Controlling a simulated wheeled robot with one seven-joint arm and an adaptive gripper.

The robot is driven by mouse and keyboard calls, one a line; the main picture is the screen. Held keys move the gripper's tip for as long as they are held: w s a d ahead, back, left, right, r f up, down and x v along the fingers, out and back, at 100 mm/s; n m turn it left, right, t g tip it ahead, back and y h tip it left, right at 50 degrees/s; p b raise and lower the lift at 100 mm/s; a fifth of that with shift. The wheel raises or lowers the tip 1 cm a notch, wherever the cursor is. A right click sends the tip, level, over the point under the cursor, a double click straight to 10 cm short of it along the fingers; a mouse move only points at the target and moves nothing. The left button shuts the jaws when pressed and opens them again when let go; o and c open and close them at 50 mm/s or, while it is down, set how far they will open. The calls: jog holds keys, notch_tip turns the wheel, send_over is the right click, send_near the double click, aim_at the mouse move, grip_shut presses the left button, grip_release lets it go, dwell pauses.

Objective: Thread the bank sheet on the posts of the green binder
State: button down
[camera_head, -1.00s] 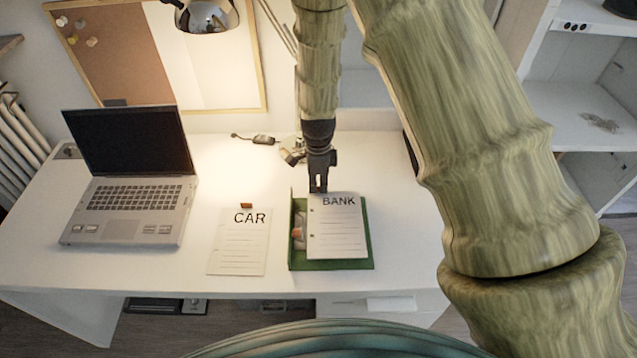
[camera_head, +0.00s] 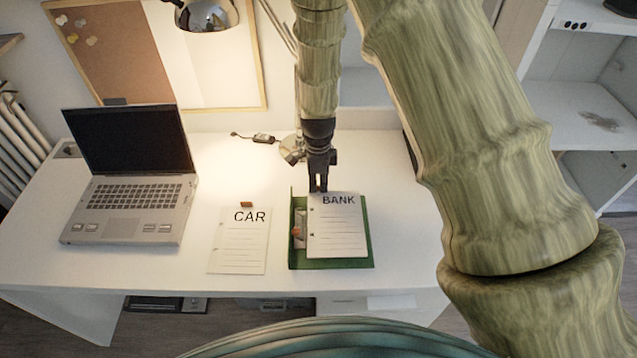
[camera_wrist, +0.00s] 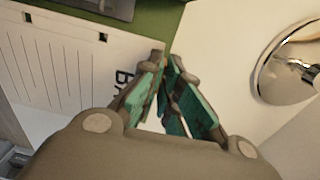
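The bank sheet (camera_head: 338,232) is white, with BANK along its top edge. It lies over the green binder (camera_head: 368,252), with its holed left edge beside the binder's inner mechanism (camera_head: 299,228). I cannot tell whether posts pass through the holes. The sheet also shows in the wrist view (camera_wrist: 60,65), with two dark hole marks and part of the word hidden by a finger. My gripper (camera_head: 318,189) is at the sheet's top edge. Its fingers (camera_wrist: 167,58) are a narrow gap apart, and the sheet lies beside the left finger. The fingers hide part of this edge.
The CAR sheet (camera_head: 238,247) lies on the desk (camera_head: 150,270) left of the binder, with a small brown block (camera_head: 246,204) at its top. A laptop (camera_head: 130,195) stands farther left. A lamp base (camera_head: 291,147) is behind my gripper. The desk right of the binder is clear.

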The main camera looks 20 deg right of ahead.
jog(key=shift+f+b, duration=0.45)
jog(key=shift+f, duration=0.8)
dwell(1.8)
jog(key=c, duration=1.6)
grip_release()
jog(key=shift+o, duration=0.2)
jog(key=shift+r, duration=0.1)
notch_tip(320, 180, up, 12)
